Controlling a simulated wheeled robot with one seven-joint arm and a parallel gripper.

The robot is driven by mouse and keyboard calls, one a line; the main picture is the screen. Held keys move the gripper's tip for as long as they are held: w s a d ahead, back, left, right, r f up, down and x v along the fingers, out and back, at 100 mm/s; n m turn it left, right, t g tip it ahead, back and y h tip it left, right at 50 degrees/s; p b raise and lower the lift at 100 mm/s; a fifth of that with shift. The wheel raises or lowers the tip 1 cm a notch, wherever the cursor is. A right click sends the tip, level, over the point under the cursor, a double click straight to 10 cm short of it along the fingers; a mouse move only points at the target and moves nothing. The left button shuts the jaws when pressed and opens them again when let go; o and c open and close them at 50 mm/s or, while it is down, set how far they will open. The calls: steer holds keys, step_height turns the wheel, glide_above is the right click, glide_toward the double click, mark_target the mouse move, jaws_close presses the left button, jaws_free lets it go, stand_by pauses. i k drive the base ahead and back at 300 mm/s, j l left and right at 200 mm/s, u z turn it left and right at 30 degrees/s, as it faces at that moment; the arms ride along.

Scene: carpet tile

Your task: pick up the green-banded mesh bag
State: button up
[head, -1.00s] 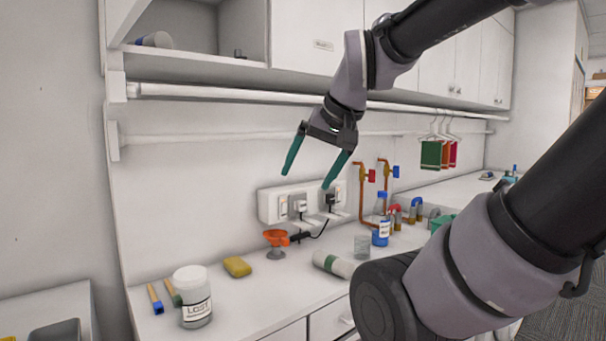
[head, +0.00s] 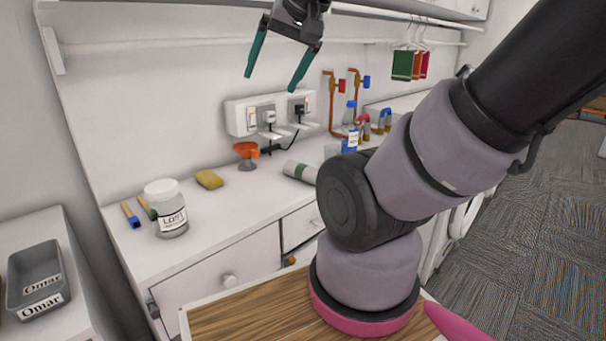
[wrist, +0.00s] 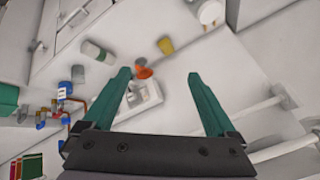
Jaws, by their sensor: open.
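A white roll with a green band (head: 299,171) lies on its side on the counter, partly hidden by my arm in the head view. It is the green-banded thing I see; I cannot make out mesh. It also shows in the wrist view (wrist: 97,51), at upper left, clear of the fingers. My gripper (head: 272,82) is open and empty, with its teal fingers in front of the wall above the counter. In the wrist view the gripper (wrist: 159,74) has nothing between its fingers but background.
On the counter stand a labelled white-lidded jar (head: 166,208), a yellow sponge (head: 209,179), an orange funnel (head: 246,150) and a blue bottle (head: 350,140). A socket panel (head: 270,113) and copper pipes are on the wall. Coloured cloths (head: 403,65) hang at right. A grey tray (head: 37,278) is at left.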

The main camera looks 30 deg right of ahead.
mark_target(308, 173)
steer(key=j+z, duration=0.15)
steer(key=z, duration=0.3)
steer(key=i+j+z, duration=0.1)
steer(key=z, duration=0.35)
steer(key=j+z, duration=0.15)
steer(key=z, duration=0.3)
steer(key=j+z, duration=0.15)
steer(key=z, duration=0.35)
